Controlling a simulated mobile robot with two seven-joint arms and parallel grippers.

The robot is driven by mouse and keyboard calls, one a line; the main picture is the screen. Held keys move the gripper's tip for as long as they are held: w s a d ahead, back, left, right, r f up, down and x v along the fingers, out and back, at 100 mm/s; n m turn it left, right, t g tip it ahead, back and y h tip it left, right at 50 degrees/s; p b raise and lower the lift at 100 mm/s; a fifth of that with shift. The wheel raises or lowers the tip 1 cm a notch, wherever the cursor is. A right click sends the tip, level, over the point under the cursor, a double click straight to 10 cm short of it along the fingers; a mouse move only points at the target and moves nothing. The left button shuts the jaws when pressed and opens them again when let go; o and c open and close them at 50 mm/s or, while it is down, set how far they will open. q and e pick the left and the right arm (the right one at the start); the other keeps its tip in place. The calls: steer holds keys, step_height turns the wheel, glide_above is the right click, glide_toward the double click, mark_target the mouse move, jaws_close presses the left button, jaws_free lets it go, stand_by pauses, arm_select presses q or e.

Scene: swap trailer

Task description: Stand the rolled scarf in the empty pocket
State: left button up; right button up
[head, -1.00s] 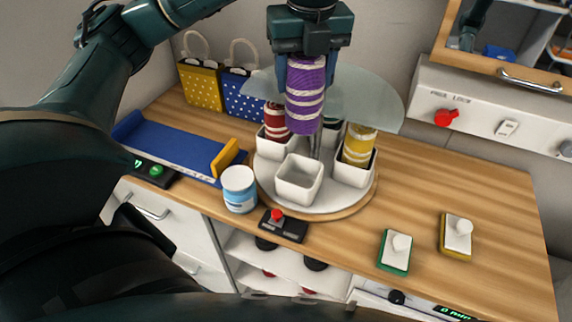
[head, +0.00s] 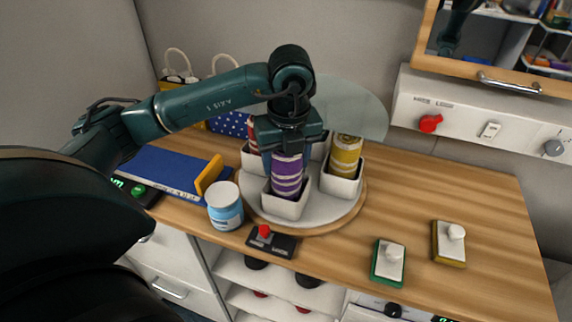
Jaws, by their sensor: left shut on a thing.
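The rolled scarf (head: 287,176) is purple with pale stripes and stands upright. Its lower end is inside the front white pocket (head: 286,208) of the round turntable (head: 332,212); whether it touches the pocket floor is hidden. My left gripper (head: 287,150) is shut on the scarf's top from above. A yellow striped roll (head: 346,156) stands in the right pocket (head: 341,184). A red striped roll (head: 252,135) stands in the left pocket (head: 251,160), partly behind my gripper. The rear pocket is mostly hidden. My right gripper is not in view.
A translucent disc (head: 350,108) stands behind the rolls. A white-and-blue tin (head: 226,207) and a red-knobbed control box (head: 271,241) sit close in front. A blue tray (head: 165,168) lies left. Two white-knobbed blocks, green (head: 388,262) and yellow (head: 449,244), lie right. The right countertop is otherwise clear.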

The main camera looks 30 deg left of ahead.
arm_select(q)
step_height(320, 180, down, 2)
steer(key=shift+f, duration=0.25)
steer(key=o, duration=1)
steer(key=shift+r, duration=0.1)
